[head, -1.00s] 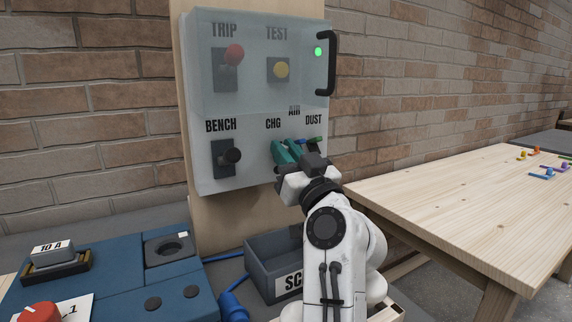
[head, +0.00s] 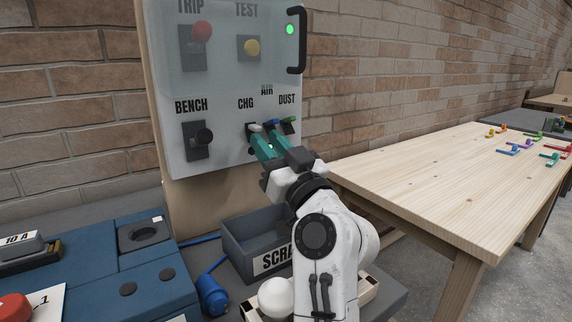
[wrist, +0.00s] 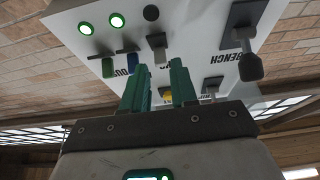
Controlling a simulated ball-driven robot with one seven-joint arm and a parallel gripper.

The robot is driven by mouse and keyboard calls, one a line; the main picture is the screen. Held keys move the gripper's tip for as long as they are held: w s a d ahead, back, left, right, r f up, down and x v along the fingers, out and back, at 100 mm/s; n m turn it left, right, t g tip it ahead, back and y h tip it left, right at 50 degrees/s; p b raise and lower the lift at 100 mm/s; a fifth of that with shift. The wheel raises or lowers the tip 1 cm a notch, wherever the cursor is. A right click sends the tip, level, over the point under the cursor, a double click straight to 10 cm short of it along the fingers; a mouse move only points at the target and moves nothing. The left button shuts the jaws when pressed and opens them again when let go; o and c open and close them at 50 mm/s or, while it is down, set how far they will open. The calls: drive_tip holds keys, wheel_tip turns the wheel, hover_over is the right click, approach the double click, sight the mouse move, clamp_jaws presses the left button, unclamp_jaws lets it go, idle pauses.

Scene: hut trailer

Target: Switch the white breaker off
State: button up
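The white breaker (head: 256,128) is under the CHG label on the grey panel (head: 220,150). It also shows in the wrist view (wrist: 157,42), where the panel appears upside down. The round lamp (wrist: 150,12) beyond it is dark. My gripper (head: 263,137) points at the panel just below the white breaker.
The blue breaker (head: 271,123) and green breaker (head: 290,121) sit close to the right; two green lamps (wrist: 116,20) are lit. The black BENCH lever (head: 203,136) is left. A scrap bin (head: 240,240) stands below. A wooden table (head: 430,180) is on the right.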

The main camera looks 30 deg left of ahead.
drive_tip(key=v, duration=0.7)
